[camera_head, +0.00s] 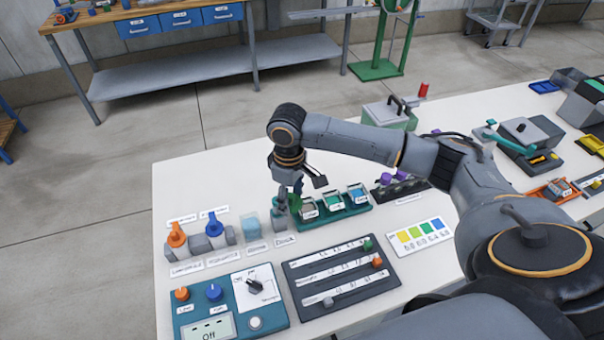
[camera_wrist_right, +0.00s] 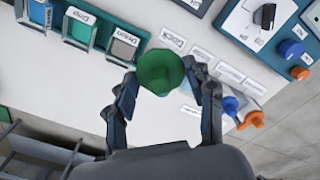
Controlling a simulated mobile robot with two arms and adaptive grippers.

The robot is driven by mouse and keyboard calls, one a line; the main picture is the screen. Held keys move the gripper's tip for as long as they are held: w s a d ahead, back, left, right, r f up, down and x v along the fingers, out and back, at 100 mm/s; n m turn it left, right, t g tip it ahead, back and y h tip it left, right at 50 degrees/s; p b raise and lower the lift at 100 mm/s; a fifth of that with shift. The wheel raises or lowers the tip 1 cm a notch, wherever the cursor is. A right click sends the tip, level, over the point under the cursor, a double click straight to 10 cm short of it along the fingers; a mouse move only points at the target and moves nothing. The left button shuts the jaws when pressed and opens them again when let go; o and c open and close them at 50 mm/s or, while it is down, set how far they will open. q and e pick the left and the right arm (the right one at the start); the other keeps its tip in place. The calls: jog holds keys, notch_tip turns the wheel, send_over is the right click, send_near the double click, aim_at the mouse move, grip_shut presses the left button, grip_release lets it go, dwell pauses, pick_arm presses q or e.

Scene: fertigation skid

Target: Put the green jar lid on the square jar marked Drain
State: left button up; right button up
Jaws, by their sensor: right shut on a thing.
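The green jar lid (camera_wrist_right: 160,72) is round and held between the two fingers of my right gripper (camera_wrist_right: 168,88) in the wrist view. In the head view the right gripper (camera_head: 292,197) hangs over the table at the left end of a green rack (camera_head: 330,222), partly hiding the lid. The rack holds three open square jars. The jar nearest the gripper (camera_head: 309,208), with grey-brown contents, carries a small label that seems to read Drain in the wrist view (camera_wrist_right: 123,46). The lid is beside this jar, not over it. My left gripper is not in view.
A teal control box (camera_head: 215,318) and a dark slider panel (camera_head: 340,280) lie in front of the rack. Orange and blue valve handles (camera_head: 177,235) stand at the left. A dark rack with purple knobs (camera_head: 400,188) is right of the jars. The table's back left is clear.

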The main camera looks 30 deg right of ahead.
aim_at(308, 197)
jog(key=shift+w+d+f+n+b, duration=0.5)
jog(key=shift+d+f, duration=0.65)
jog(key=shift+f, duration=0.2)
jog(key=shift+w+d+f+n+b, duration=0.5)
jog(key=shift+d+f, duration=0.6)
jog(key=shift+f, duration=0.2)
jog(key=shift+w+d+f+n+b, duration=0.5)
jog(key=shift+d+f, duration=0.65)
jog(key=shift+f, duration=0.2)
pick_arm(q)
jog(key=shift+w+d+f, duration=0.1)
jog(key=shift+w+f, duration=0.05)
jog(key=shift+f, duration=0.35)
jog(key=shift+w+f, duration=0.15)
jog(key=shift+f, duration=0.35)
pick_arm(e)
jog(key=o, duration=1)
jog(key=shift+s, duration=0.1)
